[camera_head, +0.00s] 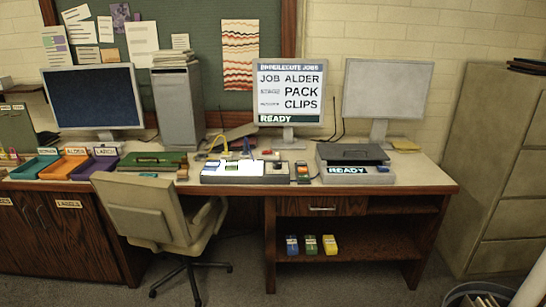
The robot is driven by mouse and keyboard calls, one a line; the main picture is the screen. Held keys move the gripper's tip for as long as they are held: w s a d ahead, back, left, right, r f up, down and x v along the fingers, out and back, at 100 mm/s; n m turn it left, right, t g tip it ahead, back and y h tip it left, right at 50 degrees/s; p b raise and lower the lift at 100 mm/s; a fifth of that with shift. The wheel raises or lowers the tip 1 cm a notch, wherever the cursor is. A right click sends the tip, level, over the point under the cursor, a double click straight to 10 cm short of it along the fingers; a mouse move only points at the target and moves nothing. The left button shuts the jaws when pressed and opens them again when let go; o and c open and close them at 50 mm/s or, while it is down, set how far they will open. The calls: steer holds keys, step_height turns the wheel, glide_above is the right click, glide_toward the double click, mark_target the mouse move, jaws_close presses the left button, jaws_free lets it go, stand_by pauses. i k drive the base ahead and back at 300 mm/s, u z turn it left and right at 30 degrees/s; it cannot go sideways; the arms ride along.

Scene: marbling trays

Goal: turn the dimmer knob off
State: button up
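I cannot make out a dimmer knob for certain. A flat white panel unit (235,172) lies on the desk (420,178) below the lit monitor. A dark block with small light parts (277,173) sits at its right end, and a small dark device (302,173) stands just right of that. Their details are too small to tell whether either bears a knob. My gripper is not in view.
An office chair (150,212) stands before the desk at left. A monitor (285,92) reads "JOB ALDER PACK CLIPS READY". A grey device (354,165) shows "READY". Coloured trays (64,166) line the left. A bin (478,294) stands at lower right. Floor right of the chair is clear.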

mark_target(276, 165)
steer(key=z, duration=0.05)
steer(key=i, duration=1.85)
steer(key=z, duration=1.6)
steer(key=k, duration=0.1)
steer(key=u, duration=3.3)
steer(key=i, duration=0.55)
steer(key=z, duration=0.05)
